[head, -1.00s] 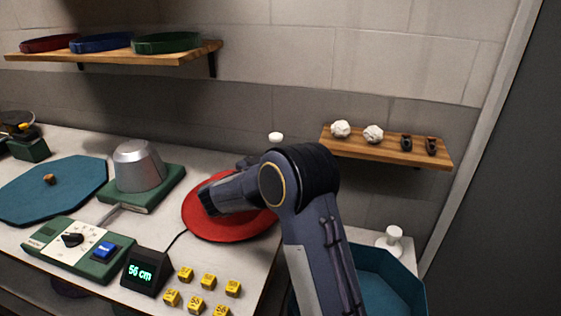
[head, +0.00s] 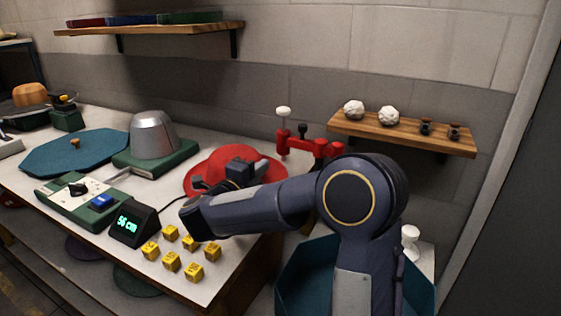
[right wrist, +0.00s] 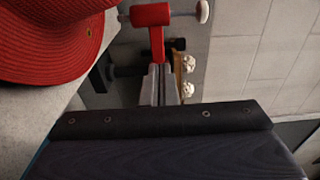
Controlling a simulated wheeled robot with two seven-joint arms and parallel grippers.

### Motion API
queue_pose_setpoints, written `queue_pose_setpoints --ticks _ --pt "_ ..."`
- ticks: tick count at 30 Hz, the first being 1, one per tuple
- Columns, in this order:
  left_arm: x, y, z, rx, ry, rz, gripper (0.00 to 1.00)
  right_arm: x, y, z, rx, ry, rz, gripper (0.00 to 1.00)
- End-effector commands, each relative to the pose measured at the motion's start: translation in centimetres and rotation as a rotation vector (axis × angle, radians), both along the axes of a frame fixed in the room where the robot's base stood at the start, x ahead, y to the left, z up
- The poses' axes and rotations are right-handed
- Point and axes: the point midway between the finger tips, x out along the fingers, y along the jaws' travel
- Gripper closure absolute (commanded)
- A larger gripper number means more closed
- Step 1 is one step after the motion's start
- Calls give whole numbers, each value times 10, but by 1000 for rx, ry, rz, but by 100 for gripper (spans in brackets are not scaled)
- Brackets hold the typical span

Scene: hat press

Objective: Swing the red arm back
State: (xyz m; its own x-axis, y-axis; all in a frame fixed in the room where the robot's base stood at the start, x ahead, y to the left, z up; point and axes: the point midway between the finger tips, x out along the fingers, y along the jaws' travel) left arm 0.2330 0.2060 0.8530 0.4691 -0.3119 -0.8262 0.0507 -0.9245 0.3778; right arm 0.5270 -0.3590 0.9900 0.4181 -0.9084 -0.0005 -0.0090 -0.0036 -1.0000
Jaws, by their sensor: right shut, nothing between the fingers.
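The red arm (head: 318,148) stands at the back right edge of the table, behind the red hat. It has a white knob (head: 283,111) on top at its left end. In the right wrist view the red arm (right wrist: 152,18) is at the top, just beyond my fingertips, with its white knob at the right. My right gripper (head: 240,172) is over the hat in the head view, partly hidden behind my own forearm. In the right wrist view its fingers (right wrist: 166,84) are together and empty. Whether they touch the red arm I cannot tell. My left gripper is not in view.
The red hat (head: 212,168) lies close to my right gripper. A metal hat form (head: 153,137) on a green base, a control box (head: 75,195), a display (head: 132,225) and several yellow cubes (head: 171,260) are on the table. A wall shelf (head: 410,135) is behind.

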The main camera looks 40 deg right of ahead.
Motion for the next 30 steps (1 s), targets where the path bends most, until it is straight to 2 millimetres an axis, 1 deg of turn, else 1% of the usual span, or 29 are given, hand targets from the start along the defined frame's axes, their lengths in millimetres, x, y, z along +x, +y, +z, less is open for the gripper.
queue_pose_setpoints --ticks 2,5,8,15,21,25,30 --pt "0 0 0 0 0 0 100 1 -3 1 5 -14 1 100" --pt "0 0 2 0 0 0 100 6 -14 1 5 -14 -1 100" --pt "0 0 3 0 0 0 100 13 -31 1 4 -12 -3 100" --pt "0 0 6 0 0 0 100 35 -78 1 5 -10 -4 100" --pt "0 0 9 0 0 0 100 50 -110 1 5 -10 -2 100" --pt "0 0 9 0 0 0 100 56 -121 1 4 -10 0 100" --pt "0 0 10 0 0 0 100 58 -126 1 3 -9 1 100"
